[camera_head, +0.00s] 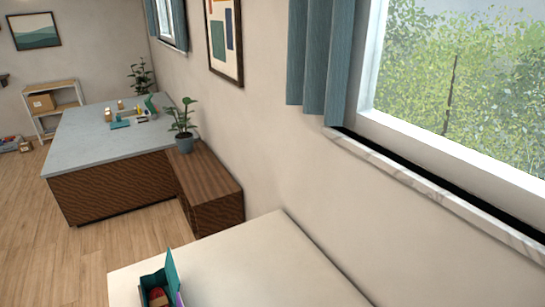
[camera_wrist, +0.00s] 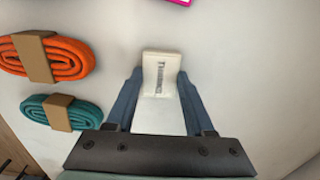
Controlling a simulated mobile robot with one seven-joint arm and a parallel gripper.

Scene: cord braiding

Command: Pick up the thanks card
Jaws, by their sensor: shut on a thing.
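The thanks card (camera_wrist: 162,66) is a small white card with dark lettering, seen in the wrist view at the upper middle. My gripper (camera_wrist: 160,88) has its two blue fingers on either side of the card and is shut on it. The card's upper part stands out beyond the fingertips. I cannot tell how far it is from the pale surface behind it. Neither my gripper nor the card shows in the head view.
An orange cord bundle (camera_wrist: 70,57) and a teal cord bundle (camera_wrist: 85,112), each with a brown band, lie left of my gripper. A pink thing shows at the top edge. In the head view, an open teal box (camera_head: 155,281) stands on the pale table (camera_head: 250,262).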

